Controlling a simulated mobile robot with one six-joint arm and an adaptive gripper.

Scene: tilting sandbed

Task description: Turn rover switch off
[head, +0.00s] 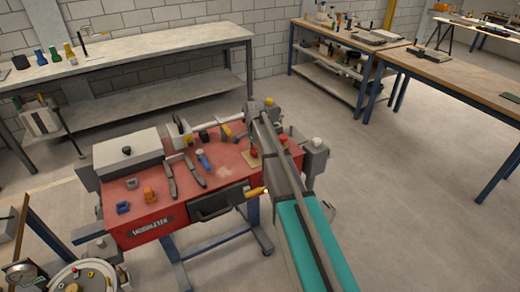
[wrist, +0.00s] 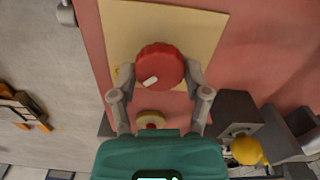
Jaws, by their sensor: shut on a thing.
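The rover switch appears as a round red knob (wrist: 159,66) with a short white mark, on a pale yellow plate (wrist: 190,30) in the wrist view. The mark points to the lower left of the knob's face. My gripper (wrist: 160,76) has one finger on each side of the knob and is shut on it. In the head view the plate and a red knob (head: 254,153) show on the red workbench top (head: 225,172), beside my arm. My gripper's fingertips are hard to make out there.
A yellow-handled part (wrist: 246,150) and dark blocks (wrist: 238,112) lie close to the right of my gripper. Tools, a blue bottle (head: 204,160) and a grey box (head: 127,150) crowd the bench's left.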

